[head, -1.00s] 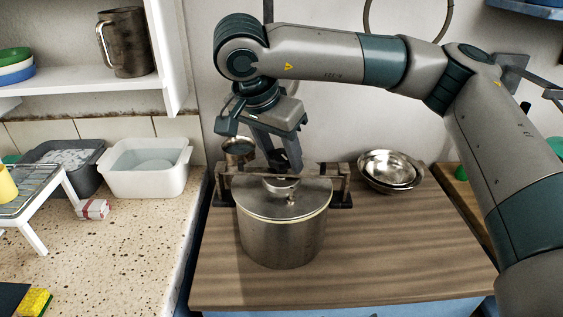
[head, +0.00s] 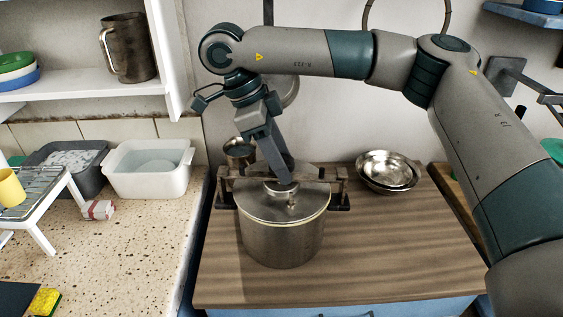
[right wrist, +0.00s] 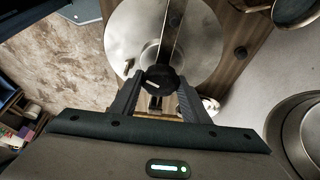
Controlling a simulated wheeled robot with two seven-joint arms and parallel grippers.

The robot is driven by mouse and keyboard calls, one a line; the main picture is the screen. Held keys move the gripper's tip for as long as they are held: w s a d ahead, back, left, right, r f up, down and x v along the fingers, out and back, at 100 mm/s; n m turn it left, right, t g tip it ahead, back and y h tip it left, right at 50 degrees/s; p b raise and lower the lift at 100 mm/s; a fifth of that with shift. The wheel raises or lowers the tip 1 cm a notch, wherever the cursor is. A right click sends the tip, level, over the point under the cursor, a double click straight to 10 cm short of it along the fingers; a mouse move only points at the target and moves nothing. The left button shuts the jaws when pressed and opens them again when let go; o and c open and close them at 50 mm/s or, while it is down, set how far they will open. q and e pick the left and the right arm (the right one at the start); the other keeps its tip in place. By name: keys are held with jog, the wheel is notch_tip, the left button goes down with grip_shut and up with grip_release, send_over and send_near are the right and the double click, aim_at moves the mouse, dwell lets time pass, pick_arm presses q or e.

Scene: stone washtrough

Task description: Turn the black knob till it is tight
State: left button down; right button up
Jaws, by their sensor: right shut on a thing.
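A steel pot (head: 283,240) with a flat lid (head: 265,207) stands on the wooden worktop. A metal bar with brackets (head: 333,172) runs across the top at the back of the lid. My right gripper (head: 282,180) reaches down over the middle of the pot. In the right wrist view, the black knob (right wrist: 158,79) sits between the fingertips of this gripper (right wrist: 160,88), which is shut on it. The lid (right wrist: 120,38) shows beyond it there. In the head view the fingers hide the knob. My left gripper is not in view.
Steel bowls (head: 386,171) stand right of the pot, and a metal vessel (head: 238,152) stands behind it. The worktop's front is clear.

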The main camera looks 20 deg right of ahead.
jog(key=m, duration=0.2)
jog(key=m+g+y, duration=0.1)
jog(key=m, duration=0.1)
jog(key=shift+m+g, duration=0.3)
jog(key=shift+m, duration=0.1)
jog(key=o, duration=0.8)
